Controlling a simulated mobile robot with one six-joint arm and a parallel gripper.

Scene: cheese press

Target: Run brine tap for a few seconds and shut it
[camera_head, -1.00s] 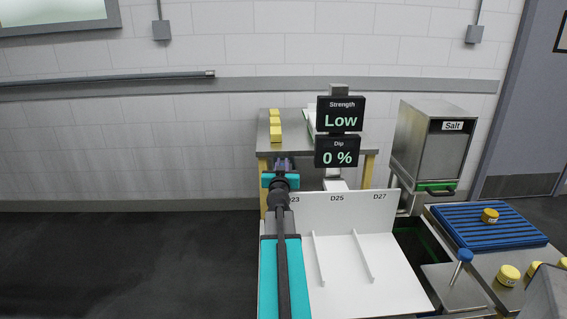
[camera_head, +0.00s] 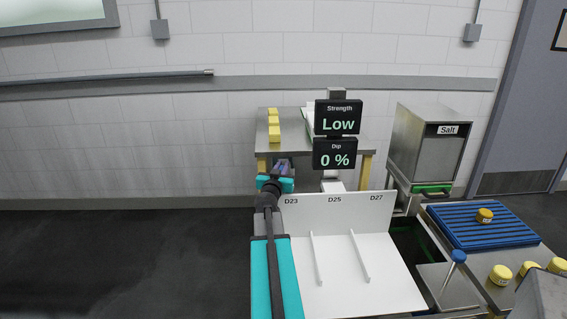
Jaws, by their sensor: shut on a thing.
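My gripper (camera_head: 283,164) is beyond the white board, at the near left part of the steel table. It is seen from behind, past my own arm. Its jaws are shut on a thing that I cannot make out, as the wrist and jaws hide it. No brine tap can be made out for certain. A blue knob on a tilted rod (camera_head: 459,256) stands at the lower right, well apart from my gripper. The Strength display (camera_head: 338,117) reads Low, and the Dip display (camera_head: 335,154) reads 0 %.
A white board with dividers (camera_head: 335,248) carries labels D23, D25 and D27. Yellow blocks (camera_head: 273,127) sit on the steel table (camera_head: 293,143). A salt bin (camera_head: 420,146), a blue slatted rack (camera_head: 480,232) and yellow-lidded jars (camera_head: 501,275) are at right. Floor at left is clear.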

